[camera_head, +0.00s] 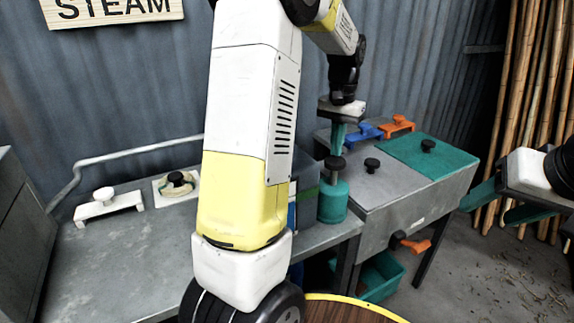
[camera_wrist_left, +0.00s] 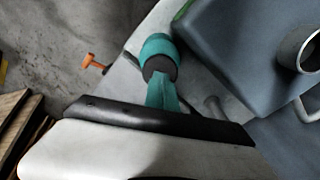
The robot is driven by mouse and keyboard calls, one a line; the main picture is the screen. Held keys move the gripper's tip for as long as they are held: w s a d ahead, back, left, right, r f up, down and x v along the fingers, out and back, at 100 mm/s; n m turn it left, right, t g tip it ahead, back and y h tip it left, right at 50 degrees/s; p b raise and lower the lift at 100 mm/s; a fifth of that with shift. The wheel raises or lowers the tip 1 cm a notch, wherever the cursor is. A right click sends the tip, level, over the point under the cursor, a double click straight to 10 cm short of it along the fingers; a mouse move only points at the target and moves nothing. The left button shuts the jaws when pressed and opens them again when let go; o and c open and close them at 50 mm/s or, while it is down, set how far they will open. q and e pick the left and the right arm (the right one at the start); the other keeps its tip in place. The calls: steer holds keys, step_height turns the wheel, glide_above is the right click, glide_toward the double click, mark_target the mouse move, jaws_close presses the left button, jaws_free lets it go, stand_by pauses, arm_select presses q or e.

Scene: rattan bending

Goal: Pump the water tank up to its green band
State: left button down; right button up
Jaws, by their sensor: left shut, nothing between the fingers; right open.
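The teal pump (camera_head: 333,202) is a cylinder with a black knob (camera_head: 334,164) on top, standing at the table's right end. My left gripper (camera_head: 338,148) is shut and empty, pointing down at the knob; in the left wrist view its teal fingertips meet or nearly meet the knob (camera_wrist_left: 158,68). I cannot tell whether they touch. The grey-blue water tank (camera_wrist_left: 225,45) stands beside the pump. In the head view my left arm hides most of the tank; a green strip shows, but the water level cannot be read. My right gripper (camera_head: 490,203) is open and empty at the right.
A grey steam box with a teal lid panel (camera_head: 425,153) stands right of the pump, with blue (camera_head: 364,133) and orange (camera_head: 397,124) clamps behind. An orange handle (camera_head: 414,245) projects from its front. A teal bin (camera_head: 380,276) is below. Bamboo-like poles (camera_head: 535,100) lean at the right.

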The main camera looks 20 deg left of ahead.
mark_target(335, 160)
arm_select(q)
steer(key=shift+f, duration=3.2)
steer(key=shift+r, duration=3.2)
step_height(335, 160, up, 6)
